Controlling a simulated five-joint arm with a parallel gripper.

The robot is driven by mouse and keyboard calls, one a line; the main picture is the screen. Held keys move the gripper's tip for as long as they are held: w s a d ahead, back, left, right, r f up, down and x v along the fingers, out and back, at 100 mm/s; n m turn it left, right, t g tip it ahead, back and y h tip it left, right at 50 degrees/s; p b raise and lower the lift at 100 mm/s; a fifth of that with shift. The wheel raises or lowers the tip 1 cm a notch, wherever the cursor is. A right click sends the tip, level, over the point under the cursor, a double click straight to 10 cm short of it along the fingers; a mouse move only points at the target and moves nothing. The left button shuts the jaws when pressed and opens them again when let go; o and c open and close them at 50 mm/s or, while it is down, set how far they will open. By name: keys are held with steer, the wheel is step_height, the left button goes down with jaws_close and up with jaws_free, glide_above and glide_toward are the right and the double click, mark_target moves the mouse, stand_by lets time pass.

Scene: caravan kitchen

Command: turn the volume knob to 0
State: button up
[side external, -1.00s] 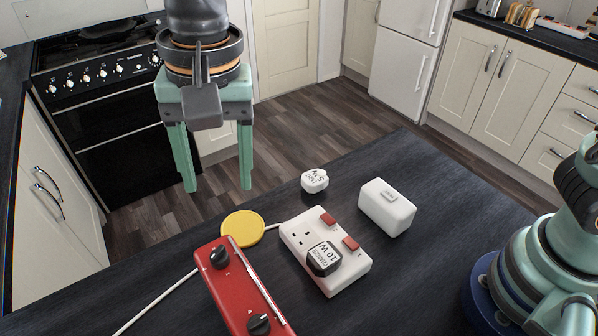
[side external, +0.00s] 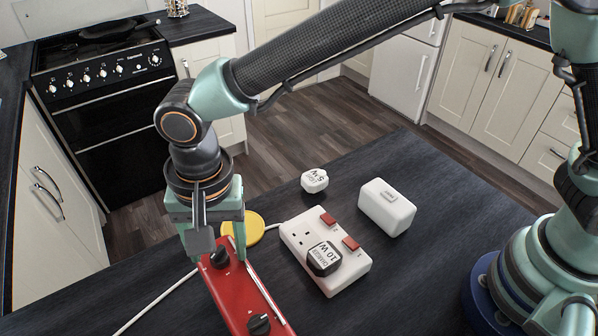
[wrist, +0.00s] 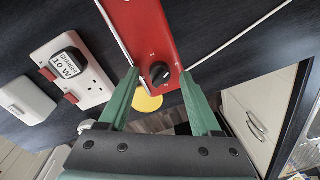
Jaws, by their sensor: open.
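A red box-shaped unit (side external: 236,290) with a silver strip along one edge lies on the dark worktop. It has two black knobs: a far knob (side external: 220,257) and a near knob (side external: 259,324). I cannot read which is the volume knob. My gripper (side external: 213,250) points down over the far end of the unit. In the wrist view my open gripper (wrist: 160,74) has one green finger on each side of the far knob (wrist: 160,73), with small marks near it. Contact with the knob cannot be made out. The red unit also fills the top middle there (wrist: 143,30).
A white socket strip (side external: 297,241) with red switches holds a black 10 W charger (side external: 324,258). A white 5 W plug (side external: 314,180) and a white box (side external: 387,207) stand behind it. A yellow disc (side external: 256,228) with a white cable sits close behind my gripper.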

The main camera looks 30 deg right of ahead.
steer(key=shift+f, duration=0.25)
jaws_close()
steer(key=shift+n, duration=0.3)
